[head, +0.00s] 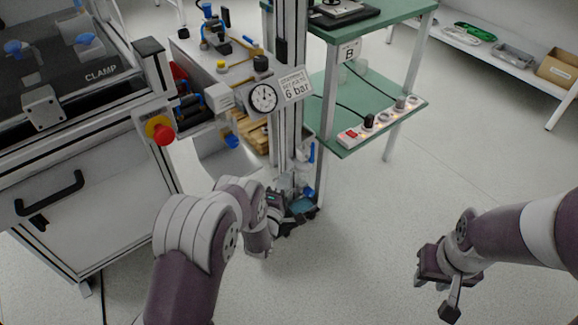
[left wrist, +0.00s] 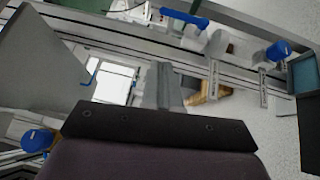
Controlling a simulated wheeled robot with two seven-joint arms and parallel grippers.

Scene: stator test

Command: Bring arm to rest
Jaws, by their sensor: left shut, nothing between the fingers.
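My left arm reaches up from the bottom of the head view. Its gripper (head: 298,208) is beside the foot of the metal upright near the middle, partly hidden by my own arm. In the left wrist view the fingers (left wrist: 168,88) of this gripper are together with nothing between them. My right gripper (head: 442,296) hangs over bare floor at the lower right of the head view, pointing down. No held object shows in it, and its finger gap is not clear.
A grey test machine with a red stop button (head: 164,134) stands at the left. A pressure gauge (head: 263,98) is at the metal upright. A green two-level table with a power strip (head: 378,120) stands behind. A white shelf (head: 490,52) is at the upper right. Floor on the right is clear.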

